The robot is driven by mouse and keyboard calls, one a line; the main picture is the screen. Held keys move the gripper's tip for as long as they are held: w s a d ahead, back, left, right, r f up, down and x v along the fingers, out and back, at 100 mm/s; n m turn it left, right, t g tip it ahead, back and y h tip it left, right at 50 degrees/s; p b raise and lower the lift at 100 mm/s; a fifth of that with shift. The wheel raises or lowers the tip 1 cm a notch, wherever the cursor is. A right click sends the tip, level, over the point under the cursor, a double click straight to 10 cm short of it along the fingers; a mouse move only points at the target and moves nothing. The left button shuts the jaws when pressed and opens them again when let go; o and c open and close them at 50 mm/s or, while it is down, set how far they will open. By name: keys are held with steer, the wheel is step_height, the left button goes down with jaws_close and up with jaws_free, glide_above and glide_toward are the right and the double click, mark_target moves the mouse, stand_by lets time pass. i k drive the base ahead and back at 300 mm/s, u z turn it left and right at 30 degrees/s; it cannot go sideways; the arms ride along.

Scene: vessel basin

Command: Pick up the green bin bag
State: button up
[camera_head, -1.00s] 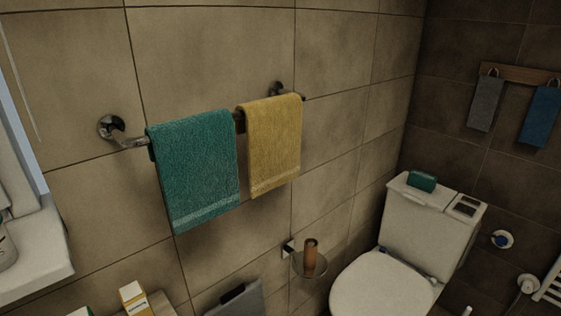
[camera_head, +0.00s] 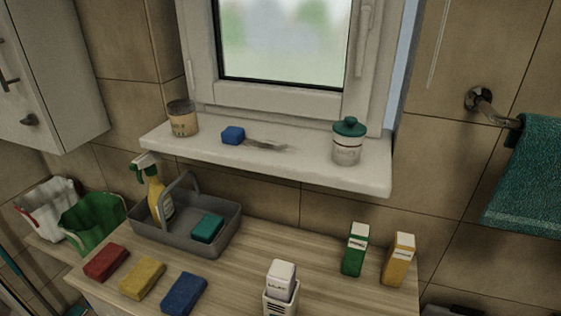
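What looks like the green bin bag (camera_head: 92,224) is at the left, just beyond the counter's left end and left of the grey caddy. It is open at the top, with a crumpled rim. A similar white bag with red (camera_head: 48,206) is close beside it on the left. What supports the two bags from below is only partly visible. My gripper is not in view.
The wooden counter (camera_head: 235,285) holds a grey caddy (camera_head: 190,240) with a spray bottle (camera_head: 157,196), red, yellow and blue sponges, and green and orange cartons. A white container (camera_head: 279,290) stands at the front. A cabinet (camera_head: 45,80) hangs above the bags.

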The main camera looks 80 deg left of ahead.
mark_target(92, 219)
steer(key=z, duration=4.7)
steer(key=i, duration=0.1)
steer(key=z, duration=3.25)
steer(key=k, duration=0.5)
steer(key=z, duration=0.15)
steer(key=i, duration=0.5)
steer(key=u, duration=1.45)
